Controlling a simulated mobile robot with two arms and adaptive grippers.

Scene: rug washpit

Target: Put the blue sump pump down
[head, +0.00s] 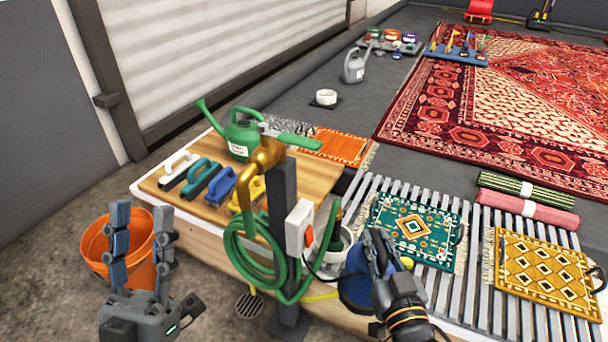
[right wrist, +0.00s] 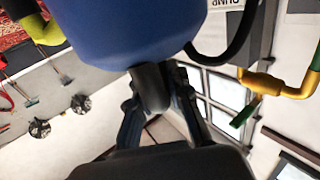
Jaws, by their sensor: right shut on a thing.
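The blue sump pump (head: 354,284) is at the near side of the wooden bench, beside the tap post and in front of the slatted rack. My right gripper (head: 378,246) is shut on it. In the right wrist view the blue body (right wrist: 125,30) fills the top, and the fingers (right wrist: 158,100) close around its dark handle. The arm hides part of the pump, and I cannot tell whether its underside touches anything. My left gripper (head: 142,245) is open and empty, in front of the orange bucket (head: 98,240).
A brass tap (head: 262,160) and coiled green hose (head: 240,250) stand close left of the pump. A pale bucket (head: 335,245) is behind it. A green watering can (head: 240,138) and several brushes occupy the bench (head: 312,172). Small rugs (head: 415,230) lie on the slats.

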